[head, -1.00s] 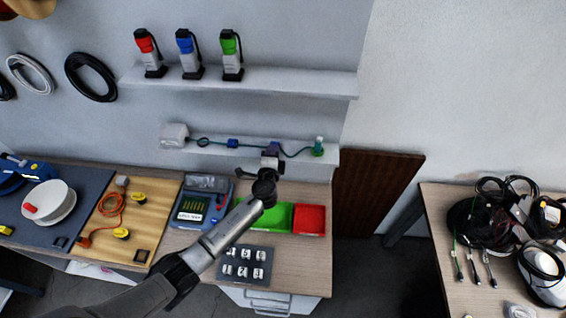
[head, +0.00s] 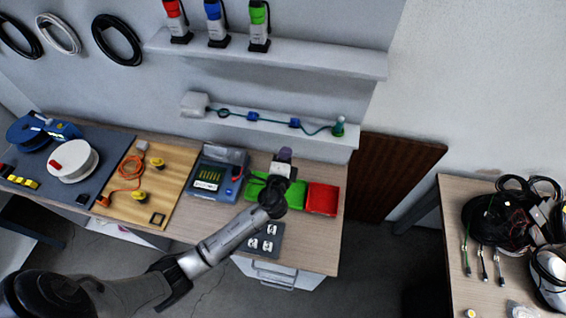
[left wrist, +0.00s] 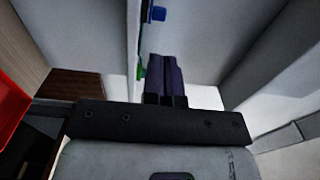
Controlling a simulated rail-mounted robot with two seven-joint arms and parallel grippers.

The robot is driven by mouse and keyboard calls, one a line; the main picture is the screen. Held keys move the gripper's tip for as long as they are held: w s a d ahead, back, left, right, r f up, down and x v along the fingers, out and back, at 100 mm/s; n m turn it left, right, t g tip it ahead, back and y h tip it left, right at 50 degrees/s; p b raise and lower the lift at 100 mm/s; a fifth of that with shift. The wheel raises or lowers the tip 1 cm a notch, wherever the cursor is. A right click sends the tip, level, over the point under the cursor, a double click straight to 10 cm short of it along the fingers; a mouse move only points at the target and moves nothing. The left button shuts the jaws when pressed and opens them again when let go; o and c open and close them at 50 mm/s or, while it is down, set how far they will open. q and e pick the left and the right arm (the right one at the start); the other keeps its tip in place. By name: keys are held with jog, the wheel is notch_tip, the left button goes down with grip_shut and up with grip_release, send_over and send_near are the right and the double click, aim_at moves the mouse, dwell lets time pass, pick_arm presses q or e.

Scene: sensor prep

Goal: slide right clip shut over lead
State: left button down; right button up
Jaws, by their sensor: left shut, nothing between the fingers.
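The lower wall shelf (head: 225,119) carries a thin teal lead (head: 272,121). It runs from a white box (head: 195,104) at the left to a green-topped piece (head: 339,126) at the right end. Two blue clips sit along the lead: the left clip (head: 252,117) and the right clip (head: 294,123). Whether the right clip is open or shut over the lead is too small to tell. My left gripper (head: 285,154) is shut and empty, apart from the right clip and below it in the picture. Its closed purple fingers show in the left wrist view (left wrist: 166,77), with a blue clip (left wrist: 158,14) beyond.
An upper shelf (head: 270,56) holds red, blue and green devices. Below my gripper, the bench has a green bin (head: 257,186), a red bin (head: 322,198) and a blue tester (head: 215,172). A brown panel (head: 397,165) stands right of the bench.

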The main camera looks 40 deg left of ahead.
pick_arm(q)
jog(key=shift+v, duration=1.6)
jog(key=s+d+r+n+g+h+p, duration=0.1)
jog(key=s+d+n+g+h+p, duration=0.1)
jog(key=s, duration=0.8)
jog(key=s+d+r+n+g+h+p, duration=0.1)
jog(key=s+d+n+g+h+p, duration=0.1)
jog(key=s, duration=0.9)
jog(key=s+d+r+n+g+h+p, duration=0.1)
jog(key=s+n+g+p, duration=0.4)
jog(key=s, duration=0.5)
jog(key=d+n+g+h, duration=0.1)
jog(key=n+g+h, duration=0.1)
jog(key=g, duration=0.1)
jog(key=shift+g+h, duration=0.3)
jog(key=shift+g, duration=0.1)
jog(key=shift+s+d, duration=0.1)
jog(key=shift+s, duration=0.05)
